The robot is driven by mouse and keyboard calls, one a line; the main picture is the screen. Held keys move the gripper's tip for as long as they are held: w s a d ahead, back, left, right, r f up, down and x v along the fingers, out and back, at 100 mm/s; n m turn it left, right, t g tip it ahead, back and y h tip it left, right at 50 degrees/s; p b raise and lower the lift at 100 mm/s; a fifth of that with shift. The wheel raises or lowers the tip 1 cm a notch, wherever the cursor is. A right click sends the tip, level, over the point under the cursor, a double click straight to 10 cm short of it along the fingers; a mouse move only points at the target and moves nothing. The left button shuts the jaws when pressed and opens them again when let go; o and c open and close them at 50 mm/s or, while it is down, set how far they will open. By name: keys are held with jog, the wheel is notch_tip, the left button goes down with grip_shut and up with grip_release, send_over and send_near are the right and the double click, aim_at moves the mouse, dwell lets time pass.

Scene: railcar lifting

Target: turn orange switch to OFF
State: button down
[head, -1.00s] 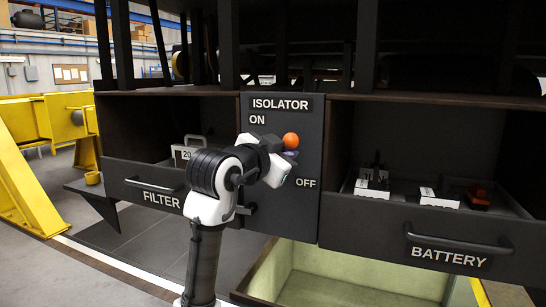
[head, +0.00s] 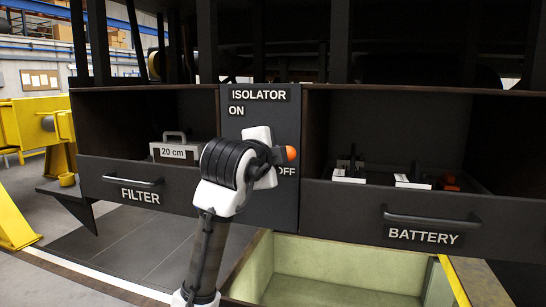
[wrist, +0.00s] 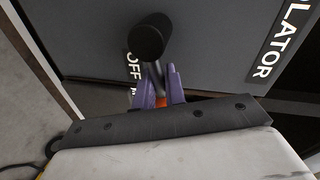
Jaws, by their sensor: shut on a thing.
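The isolator panel (head: 232,130) carries the labels ON at upper left and OFF at lower right. The switch's orange knob (head: 291,153) shows just above and partly in front of the OFF label (head: 287,170). My gripper (wrist: 161,84) is shut on the orange switch; its purple fingers stand on either side, with a bit of orange (wrist: 162,102) between them. In the head view my wrist covers the fingers and most of the lever. In the wrist view a black round-ended bar (wrist: 148,38) sticks out beyond the fingertips, near the OFF label.
The filter drawer (head: 110,183) is left of the panel, with a 20 cm box (head: 175,153) above it. The battery drawer (head: 350,207) is at right, with small white blocks and a red item. An open green-lined bin (head: 330,290) lies below. Yellow framework stands far left.

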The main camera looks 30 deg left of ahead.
jog(key=shift+f+m+y+b, duration=0.35)
jog(key=shift+f+m, duration=0.2)
jog(key=shift+m, duration=0.45)
jog(key=c, duration=1.5)
grip_release()
jog(key=shift+d, duration=0.1)
jog(key=shift+c, duration=0.2)
jog(key=b+v, duration=0.3)
jog(key=v, duration=1)
jog(key=shift+s+r, duration=0.25)
jog(key=shift+s, duration=0.1)
